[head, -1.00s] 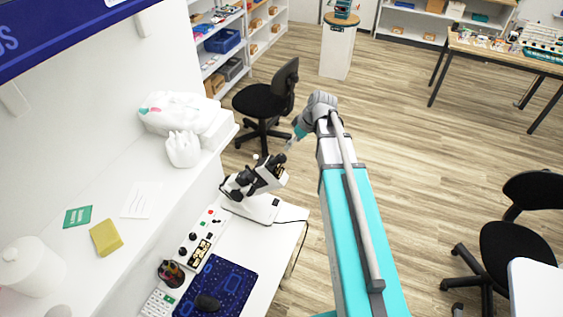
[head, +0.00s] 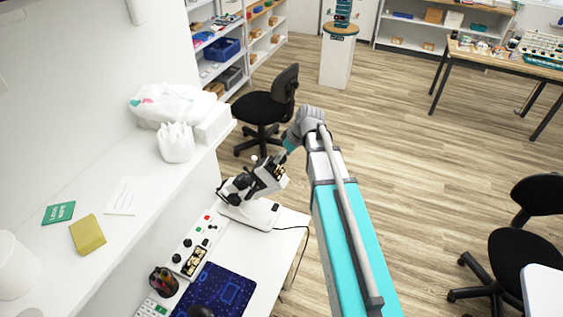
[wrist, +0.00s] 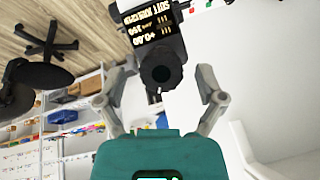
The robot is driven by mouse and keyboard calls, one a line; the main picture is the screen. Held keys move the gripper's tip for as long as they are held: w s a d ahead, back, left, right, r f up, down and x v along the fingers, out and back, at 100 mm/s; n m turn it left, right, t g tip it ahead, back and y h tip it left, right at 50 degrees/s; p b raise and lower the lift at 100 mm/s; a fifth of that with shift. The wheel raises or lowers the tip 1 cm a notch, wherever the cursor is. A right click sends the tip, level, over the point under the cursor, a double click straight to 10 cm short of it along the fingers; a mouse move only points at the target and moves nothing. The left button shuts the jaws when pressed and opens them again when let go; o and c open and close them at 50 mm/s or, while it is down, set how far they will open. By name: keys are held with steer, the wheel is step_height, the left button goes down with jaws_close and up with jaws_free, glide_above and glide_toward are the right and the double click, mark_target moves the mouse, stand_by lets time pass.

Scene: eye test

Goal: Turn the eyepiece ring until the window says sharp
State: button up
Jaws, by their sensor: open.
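The white and black microscope (head: 250,208) stands on the white desk at lower left of centre in the head view. In the wrist view its black eyepiece ring (wrist: 160,72), with a dark round lens, faces me. Its lit window (wrist: 151,28) shows upside-down pale lettering; I cannot read it surely. My gripper (wrist: 165,72) is open, with one grey finger on each side of the eyepiece ring and a gap showing on both sides. In the head view my gripper (head: 284,157) is at the microscope's upper end, small and partly hidden by my wrist.
A shelf ledge (head: 95,238) runs along the left. A black chair (head: 268,107) stands behind the microscope. Open floor (head: 420,150) lies to the right.

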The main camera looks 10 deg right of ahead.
steer(key=shift+a+f, duration=0.15)
steer(key=shift+f, duration=0.2)
steer(key=c, duration=1.2)
steer(key=shift+o, duration=0.2)
steer(key=shift+m+g+y+b, duration=0.3)
steer(key=shift+m+y+b, duration=0.3)
steer(key=shift+m, duration=1)
steer(key=o, duration=1.2)
steer(key=shift+w, duration=0.1)
steer(key=shift+c, duration=0.2)
